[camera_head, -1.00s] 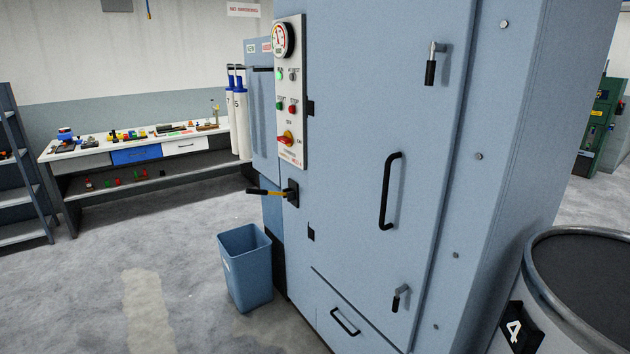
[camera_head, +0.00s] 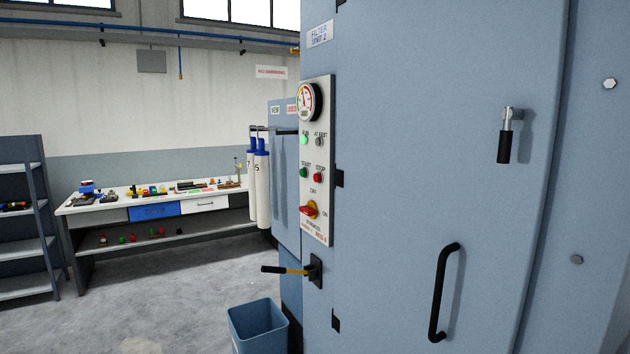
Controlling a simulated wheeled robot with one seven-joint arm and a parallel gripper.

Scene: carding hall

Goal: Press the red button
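The red button (camera_head: 318,177) sits on the right of a white control panel (camera_head: 322,229), under a STOP label. A green button (camera_head: 304,173) is beside it on the left, under a START label. The panel is upright on the left part of a tall blue-grey cabinet (camera_head: 420,150). Above the buttons are a lit green lamp (camera_head: 304,139), a grey lamp (camera_head: 320,141) and a round gauge (camera_head: 310,102). Below them is a red rotary switch (camera_head: 308,210) on a yellow base. My gripper is not in view.
A lever with a black grip (camera_head: 272,269) sticks out left below the panel. A blue bin (camera_head: 257,330) stands on the floor beneath it. Black door handles (camera_head: 441,292) project from the cabinet front. A workbench (camera_head: 95,205) and shelves (camera_head: 30,230) stand back left, with open floor before them.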

